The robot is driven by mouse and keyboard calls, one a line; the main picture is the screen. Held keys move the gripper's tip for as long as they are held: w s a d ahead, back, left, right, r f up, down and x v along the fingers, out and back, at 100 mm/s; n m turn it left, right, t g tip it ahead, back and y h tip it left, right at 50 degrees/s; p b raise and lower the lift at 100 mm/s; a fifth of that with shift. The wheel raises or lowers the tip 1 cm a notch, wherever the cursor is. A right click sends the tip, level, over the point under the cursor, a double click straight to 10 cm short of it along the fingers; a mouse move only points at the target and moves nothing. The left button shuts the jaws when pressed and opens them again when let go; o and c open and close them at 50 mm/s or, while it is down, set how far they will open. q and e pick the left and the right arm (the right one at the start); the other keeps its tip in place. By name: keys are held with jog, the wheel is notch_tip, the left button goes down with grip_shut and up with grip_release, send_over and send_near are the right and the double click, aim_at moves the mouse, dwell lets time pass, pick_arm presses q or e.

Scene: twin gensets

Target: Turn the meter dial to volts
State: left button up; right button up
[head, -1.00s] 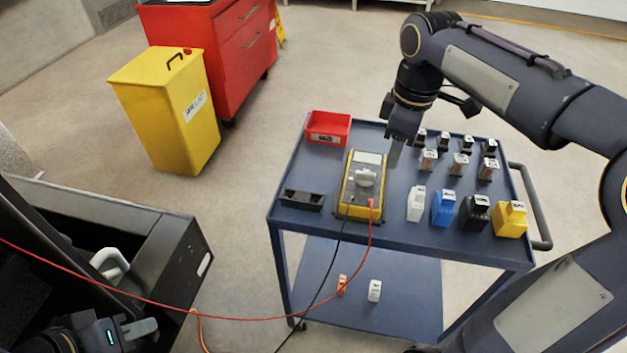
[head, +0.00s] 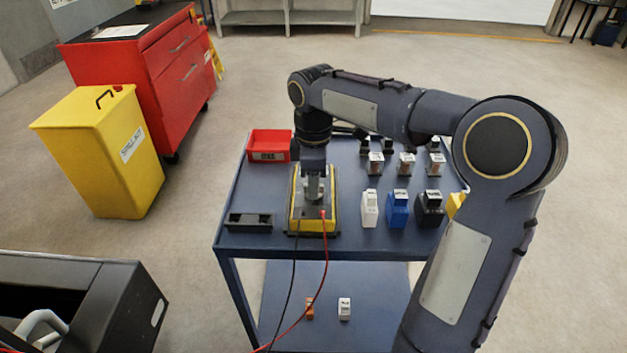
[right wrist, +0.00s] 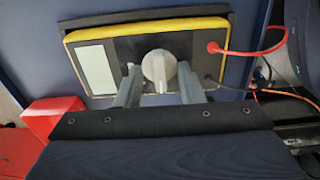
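The yellow-edged meter (head: 297,222) lies on the blue cart, with a red and a black lead running from it. In the right wrist view its dark face (right wrist: 125,52) shows a pale display (right wrist: 96,69) and a light grey dial (right wrist: 158,70). My right gripper (head: 313,190) points down over the meter and covers the dial in the head view. In the right wrist view its two fingers (right wrist: 159,88) stand apart, one on each side of the dial, with no clear contact. The dial's pointer setting cannot be read. My left gripper is out of view.
A red bin (head: 269,146) and a black holder (head: 249,222) sit near the meter on the cart (head: 345,245). White (head: 369,208), blue (head: 397,209) and black (head: 430,208) blocks stand to its right, with several smaller ones behind. The red lead (head: 318,290) hangs over the front edge.

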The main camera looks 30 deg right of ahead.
grip_shut()
jog(key=shift+r+m+p, duration=0.2)
jog(key=shift+m+p, duration=1.15)
jog(key=shift+m, duration=0.45)
jog(key=m+p, duration=0.1)
jog(key=m, duration=0.2)
jog(key=shift+p, duration=0.3)
jog(key=shift+f+m+p, duration=0.15)
jog(key=shift+m+p, duration=0.2)
jog(key=shift+m, duration=0.75)
